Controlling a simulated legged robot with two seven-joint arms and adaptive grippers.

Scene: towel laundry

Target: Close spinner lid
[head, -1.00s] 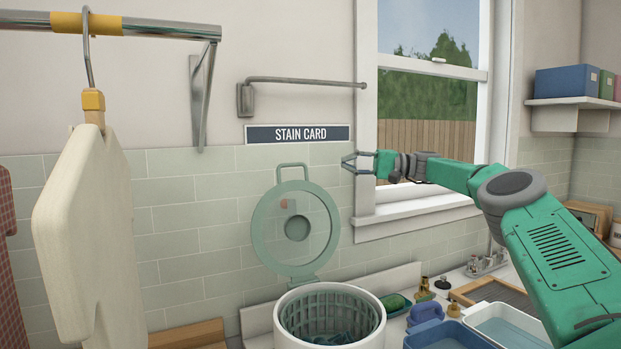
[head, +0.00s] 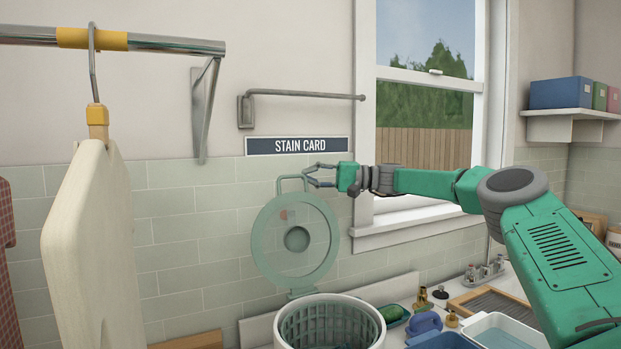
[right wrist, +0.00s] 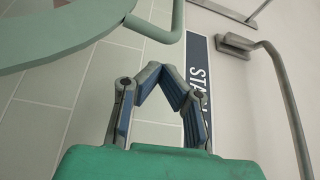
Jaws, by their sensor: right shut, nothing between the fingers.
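The spinner lid (head: 262,245), a round pale green ring with a clear pane and a grey centre, stands upright and open behind the white spinner (head: 372,318). Its loop handle (head: 281,184) is at the top. My right gripper (head: 308,175) is shut and empty at the right side of the handle, close to it; I cannot tell whether they touch. In the right wrist view the shut fingers (right wrist: 165,75) point up towards the handle (right wrist: 155,32), with the lid rim (right wrist: 65,35) at upper left. My left gripper is not in view.
A STAIN CARD sign (head: 298,146) and a metal wall bar (head: 305,95) are above the lid. A white board on a hanger (head: 90,240) hangs at left.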

